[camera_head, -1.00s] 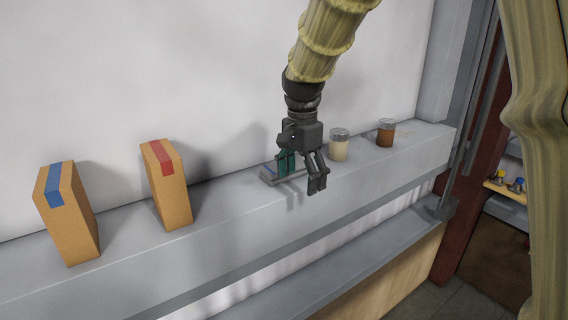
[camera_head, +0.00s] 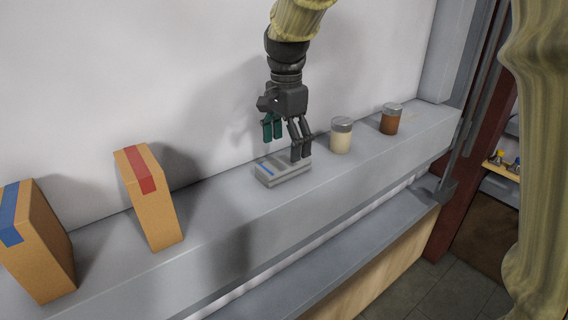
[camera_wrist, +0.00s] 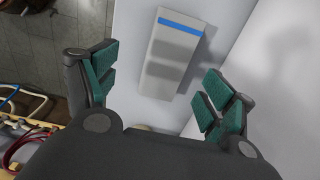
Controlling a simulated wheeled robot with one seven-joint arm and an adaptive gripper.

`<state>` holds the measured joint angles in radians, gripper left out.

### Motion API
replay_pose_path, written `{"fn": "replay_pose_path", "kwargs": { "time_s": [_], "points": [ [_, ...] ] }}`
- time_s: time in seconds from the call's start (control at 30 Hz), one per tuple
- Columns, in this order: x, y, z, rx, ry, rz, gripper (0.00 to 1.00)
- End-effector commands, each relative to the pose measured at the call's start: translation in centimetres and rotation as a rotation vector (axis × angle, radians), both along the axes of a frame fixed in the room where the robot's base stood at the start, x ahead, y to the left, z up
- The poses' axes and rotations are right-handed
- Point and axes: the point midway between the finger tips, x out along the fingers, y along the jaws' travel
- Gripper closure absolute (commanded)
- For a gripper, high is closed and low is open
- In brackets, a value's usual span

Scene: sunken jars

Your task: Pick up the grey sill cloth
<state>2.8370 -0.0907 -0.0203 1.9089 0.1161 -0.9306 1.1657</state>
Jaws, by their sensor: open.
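The grey sill cloth (camera_head: 281,173) is a flat, folded grey block with a blue stripe near one end. It lies on the grey sill and also shows in the wrist view (camera_wrist: 174,60), between and beyond my fingers. My gripper (camera_head: 286,142) is open and empty, pointing down just above the cloth. In the head view one dark finger overlaps the cloth's far edge. In the wrist view the green-padded fingers (camera_wrist: 160,82) are spread to either side of the cloth. I see no contact with it.
On the same sill (camera_head: 215,207), a cream jar (camera_head: 341,140) and a brown jar (camera_head: 390,122) stand right of the cloth. Two cardboard boxes stand to the left, one with red tape (camera_head: 152,205), one with blue (camera_head: 40,250). A white wall rises behind. Bare sill lies between cloth and boxes.

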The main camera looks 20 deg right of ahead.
Motion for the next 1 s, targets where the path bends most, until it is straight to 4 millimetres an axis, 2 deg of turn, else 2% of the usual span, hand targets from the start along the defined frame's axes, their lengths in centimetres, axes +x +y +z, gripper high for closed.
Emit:
{"fn": "replay_pose_path", "kwargs": {
  "time_s": [0.27, 0.7, 1.0],
  "points": [
    [0.2, 0.2, -1.4, 0.001, 0.004, 0.003, 0.17],
    [0.3, 0.4, -5.6, 0.000, 0.003, 0.005, 0.17],
    [0.4, 0.4, -5.9, 0.000, 0.001, 0.005, 0.19]
  ]
}}
